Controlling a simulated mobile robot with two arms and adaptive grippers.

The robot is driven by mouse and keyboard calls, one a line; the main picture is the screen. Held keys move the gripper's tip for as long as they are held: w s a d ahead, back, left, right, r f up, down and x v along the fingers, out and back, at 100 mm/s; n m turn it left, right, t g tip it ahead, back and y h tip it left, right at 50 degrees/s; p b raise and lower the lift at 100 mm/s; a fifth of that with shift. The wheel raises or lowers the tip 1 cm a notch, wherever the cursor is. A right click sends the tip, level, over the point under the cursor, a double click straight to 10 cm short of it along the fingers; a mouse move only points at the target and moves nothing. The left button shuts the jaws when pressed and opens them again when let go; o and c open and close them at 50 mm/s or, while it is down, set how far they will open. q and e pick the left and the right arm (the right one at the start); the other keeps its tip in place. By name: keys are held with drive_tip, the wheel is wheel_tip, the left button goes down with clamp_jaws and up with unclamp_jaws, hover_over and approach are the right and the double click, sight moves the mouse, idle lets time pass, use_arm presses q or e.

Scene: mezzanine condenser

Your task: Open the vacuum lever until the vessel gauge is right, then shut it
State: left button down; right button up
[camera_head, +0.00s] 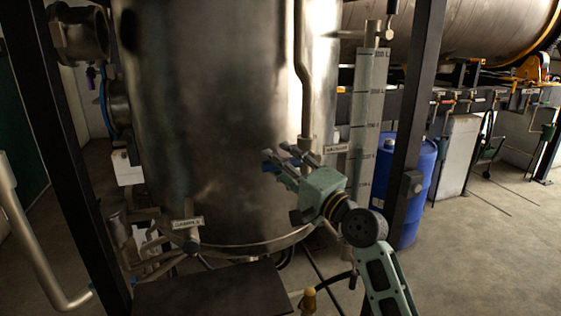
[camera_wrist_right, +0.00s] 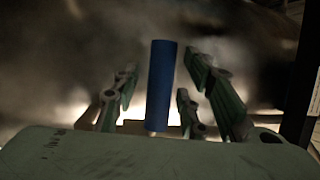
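The vacuum lever's blue handle (camera_wrist_right: 161,85) stands upright between the fingers of my right gripper (camera_wrist_right: 162,90) in the right wrist view. Gaps show on both sides, so the fingers are open around it and not closed on it. In the head view my right gripper (camera_head: 280,161) is in front of the steel vessel (camera_head: 215,100), beside a small label plate (camera_head: 336,149), and hides most of the lever. The vessel gauge (camera_head: 369,110) is a tall pale scale with litre marks to the right of the vessel; its level cannot be read. My left gripper is out of view.
Dark posts (camera_head: 420,80) stand right and left of the vessel. A blue drum (camera_head: 408,200) is behind the right post. A lower valve with a label (camera_head: 188,222) sits at the vessel's bottom left. Open floor (camera_head: 480,250) lies to the right.

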clamp_jaws()
idle(0.4)
